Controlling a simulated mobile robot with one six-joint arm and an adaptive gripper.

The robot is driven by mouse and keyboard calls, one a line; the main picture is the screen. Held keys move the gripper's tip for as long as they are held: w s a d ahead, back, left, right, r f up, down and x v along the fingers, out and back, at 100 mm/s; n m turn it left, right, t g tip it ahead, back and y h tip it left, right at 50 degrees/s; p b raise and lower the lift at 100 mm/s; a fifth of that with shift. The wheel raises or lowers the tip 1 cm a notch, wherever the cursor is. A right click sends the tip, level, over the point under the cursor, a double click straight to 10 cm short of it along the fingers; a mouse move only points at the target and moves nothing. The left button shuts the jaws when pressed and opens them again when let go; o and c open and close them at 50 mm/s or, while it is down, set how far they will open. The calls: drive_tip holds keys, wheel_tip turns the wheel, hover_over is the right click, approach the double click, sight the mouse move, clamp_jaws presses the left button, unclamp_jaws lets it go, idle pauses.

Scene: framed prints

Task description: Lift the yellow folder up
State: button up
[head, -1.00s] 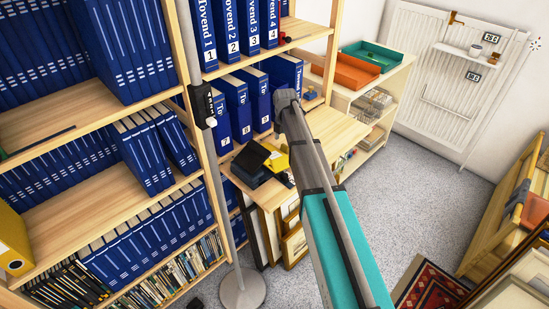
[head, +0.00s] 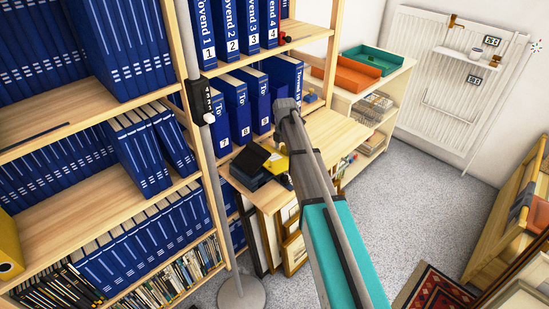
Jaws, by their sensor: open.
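A yellow folder (head: 8,246), a binder with a round finger hole in its spine, stands at the far left edge on a wooden shelf, cut off by the frame. A smaller yellow item (head: 276,162) lies by a black object (head: 252,158) on the wooden desk; I cannot tell what it is. My arm, grey and teal, reaches up from the bottom right to a grey joint in front of the desk. My gripper is not visible; the far end of the arm is hidden behind its nearer links. The folder at the left edge is well apart from the visible arm.
Blue binders fill the wooden shelves (head: 100,215) at the left. A grey pole with a round base (head: 242,294) stands before them. Framed pictures (head: 293,248) lean below the desk. Orange (head: 358,75) and teal trays top a low shelf. Grey carpet (head: 415,200) is open at the right.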

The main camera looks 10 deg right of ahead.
drive_tip(key=shift+s+r, duration=0.1)
drive_tip(key=shift+s, duration=0.05)
drive_tip(key=c, duration=1.2)
clamp_jaws()
